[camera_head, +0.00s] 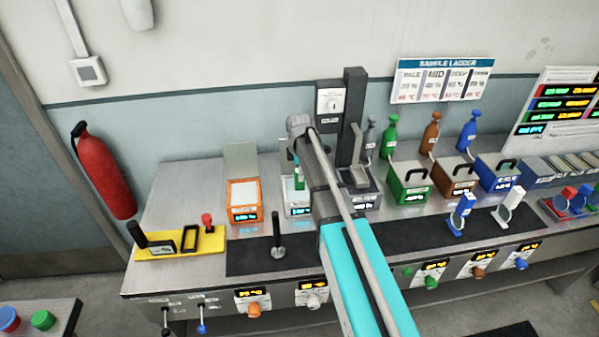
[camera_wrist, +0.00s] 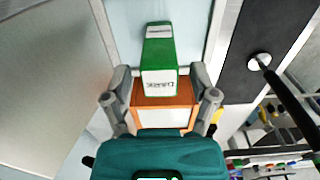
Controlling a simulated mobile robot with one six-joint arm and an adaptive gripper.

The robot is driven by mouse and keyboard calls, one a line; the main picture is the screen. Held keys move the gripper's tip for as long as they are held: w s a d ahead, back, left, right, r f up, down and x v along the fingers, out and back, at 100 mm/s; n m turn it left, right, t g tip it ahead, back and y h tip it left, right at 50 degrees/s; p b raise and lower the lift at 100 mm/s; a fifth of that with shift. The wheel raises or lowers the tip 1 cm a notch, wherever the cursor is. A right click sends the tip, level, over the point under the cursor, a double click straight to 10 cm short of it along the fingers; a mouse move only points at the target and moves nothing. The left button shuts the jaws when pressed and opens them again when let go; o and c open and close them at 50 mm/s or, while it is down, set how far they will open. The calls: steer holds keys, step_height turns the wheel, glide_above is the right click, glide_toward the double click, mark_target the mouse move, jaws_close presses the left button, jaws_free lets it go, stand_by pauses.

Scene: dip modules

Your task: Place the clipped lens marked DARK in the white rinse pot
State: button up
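The clipped lens marked DARK has a green clip (camera_wrist: 160,55) with a white label in the wrist view. My gripper (camera_wrist: 161,78) is open around it, with a finger on each side and narrow gaps to the clip. In the head view the green clip (camera_head: 299,178) shows upright at the white rinse pot (camera_head: 296,198), below my wrist. It seems to stand in the pot's opening. The lens itself is hidden, so I cannot see how deep it sits.
An orange pot (camera_head: 243,214) stands just left of the white pot. A grey unit with a tall dark post (camera_head: 353,110) is close on the right. A black-handled peg (camera_head: 278,240) stands in front on the dark mat. Green, brown and blue boxes line the right.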

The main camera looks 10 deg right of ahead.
steer(key=shift+r, duration=0.2)
step_height(320, 180, up, 12)
steer(key=p, duration=1.2)
stand_by(0.3)
steer(key=shift+s, duration=0.1)
stand_by(0.6)
steer(key=s+d+m, duration=0.2)
steer(key=s+m, duration=1.5)
steer(key=s, duration=0.8)
steer(key=shift+m, duration=0.3)
